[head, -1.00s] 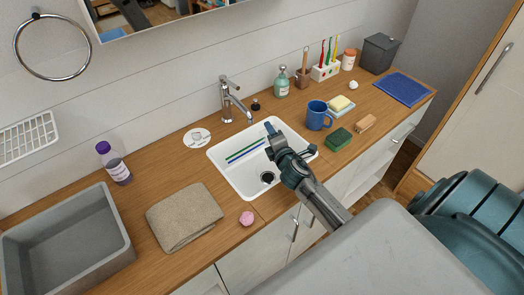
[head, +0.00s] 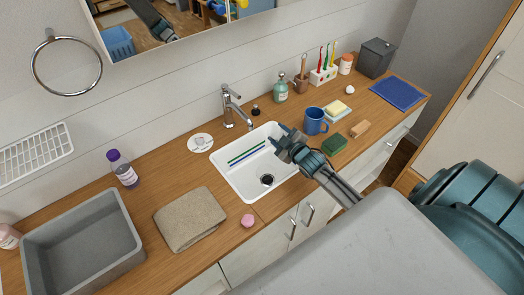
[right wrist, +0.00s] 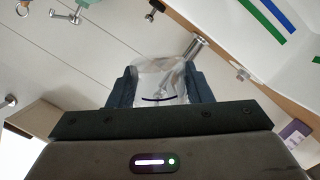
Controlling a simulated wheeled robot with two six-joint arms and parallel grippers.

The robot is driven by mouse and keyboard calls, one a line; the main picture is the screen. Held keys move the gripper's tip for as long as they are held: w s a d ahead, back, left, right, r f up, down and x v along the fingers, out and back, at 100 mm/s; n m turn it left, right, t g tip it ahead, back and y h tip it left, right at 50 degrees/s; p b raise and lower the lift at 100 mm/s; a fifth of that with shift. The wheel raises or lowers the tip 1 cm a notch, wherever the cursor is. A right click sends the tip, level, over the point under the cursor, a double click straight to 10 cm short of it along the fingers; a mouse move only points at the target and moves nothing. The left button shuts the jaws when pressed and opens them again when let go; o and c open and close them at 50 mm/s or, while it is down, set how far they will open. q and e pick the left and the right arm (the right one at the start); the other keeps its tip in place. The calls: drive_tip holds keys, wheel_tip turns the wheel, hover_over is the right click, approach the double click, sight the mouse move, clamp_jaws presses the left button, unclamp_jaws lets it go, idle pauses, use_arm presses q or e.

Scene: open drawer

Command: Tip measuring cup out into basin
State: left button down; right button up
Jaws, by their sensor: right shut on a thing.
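The white sink basin (head: 240,181) is set into the wooden counter, with a dark drain and blue and green stripes on its inner wall. My right gripper (head: 281,139) is over the basin's right side. In the right wrist view its two dark fingers (right wrist: 162,88) are shut on a clear measuring cup (right wrist: 160,72). The cup can hardly be made out in the head view, and its contents and exact tilt cannot be told. My left gripper is not in view.
A chrome faucet (head: 231,106) stands behind the basin. A blue mug (head: 315,122) and a green sponge (head: 335,145) are to its right. A folded towel (head: 190,219), a pink item (head: 248,220) and a grey tub (head: 126,268) are to its left.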

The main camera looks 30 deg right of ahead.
drive_tip(key=shift+d+r, duration=0.15)
drive_tip(key=b, duration=0.2)
drive_tip(key=d+f+m+b, duration=0.1)
drive_tip(key=shift+d+f+m+y+b, duration=0.15)
drive_tip(key=shift+f+m+y+b, duration=0.15)
drive_tip(key=shift+b, duration=0.1)
drive_tip(key=shift+d+r+m+b, duration=0.65)
drive_tip(key=shift+d+m+b, duration=0.05)
drive_tip(key=shift+m, duration=0.1)
drive_tip(key=d+m+b, duration=0.1)
drive_tip(key=b, duration=0.1)
drive_tip(key=d+m+y+b, duration=0.1)
drive_tip(key=m, duration=0.1)
drive_tip(key=shift+s+d+r+t+b, duration=0.2)
drive_tip(key=shift+r+t+b, duration=0.1)
drive_tip(key=shift+r+b, duration=0.1)
